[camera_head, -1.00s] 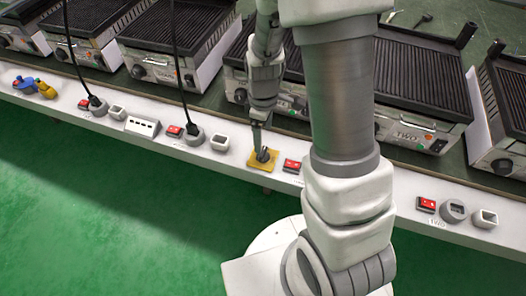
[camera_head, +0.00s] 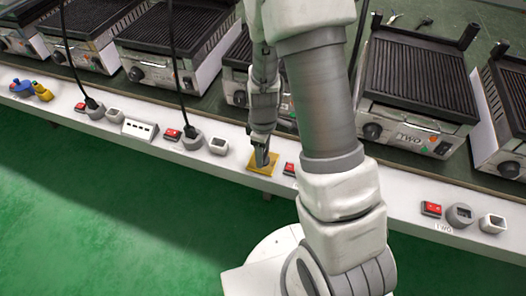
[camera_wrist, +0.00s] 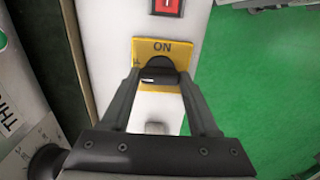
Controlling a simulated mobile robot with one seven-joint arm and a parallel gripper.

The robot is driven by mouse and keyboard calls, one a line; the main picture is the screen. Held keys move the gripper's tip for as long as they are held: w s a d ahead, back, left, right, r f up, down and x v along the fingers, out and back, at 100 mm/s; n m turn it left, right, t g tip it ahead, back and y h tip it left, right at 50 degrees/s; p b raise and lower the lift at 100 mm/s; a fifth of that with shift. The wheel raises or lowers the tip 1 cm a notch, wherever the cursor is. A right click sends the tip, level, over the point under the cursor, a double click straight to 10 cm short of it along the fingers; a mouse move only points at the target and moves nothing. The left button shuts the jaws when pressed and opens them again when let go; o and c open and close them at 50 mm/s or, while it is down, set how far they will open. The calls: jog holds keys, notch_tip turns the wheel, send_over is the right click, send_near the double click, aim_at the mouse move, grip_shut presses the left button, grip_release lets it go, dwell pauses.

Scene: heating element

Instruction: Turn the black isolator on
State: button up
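The black isolator (camera_wrist: 158,68) is a black rotary knob on a yellow square plate (camera_wrist: 184,48) marked ON at its top in the wrist view. A white mark shows on the knob's lower left side. In the head view the yellow plate (camera_head: 254,168) sits on the white ledge, with its knob mostly hidden by my gripper (camera_head: 262,158). In the wrist view my gripper (camera_wrist: 159,77) has one finger on each side of the knob. The fingers are apart, with the knob between them; I cannot tell whether they touch it.
A red switch (camera_wrist: 167,5) sits just beyond the plate. The white ledge (camera_head: 340,192) also carries grey sockets (camera_head: 459,214) and plugs with black cables. Contact grills (camera_head: 417,85) stand behind it. The green floor (camera_head: 90,200) in front is clear.

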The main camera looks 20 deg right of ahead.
jog(key=c, duration=0.8)
jog(key=shift+c, duration=0.2)
jog(key=shift+m, duration=0.4)
jog(key=m+p, duration=0.1)
jog(key=m, duration=0.2)
jog(key=shift+m, duration=0.4)
jog(key=m+p, duration=0.1)
jog(key=m, duration=0.3)
jog(key=shift+m, duration=0.3)
jog(key=m+p, duration=0.1)
jog(key=m, duration=0.3)
jog(key=m+p, duration=0.1)
jog(key=m, duration=0.3)
jog(key=shift+m, duration=0.3)
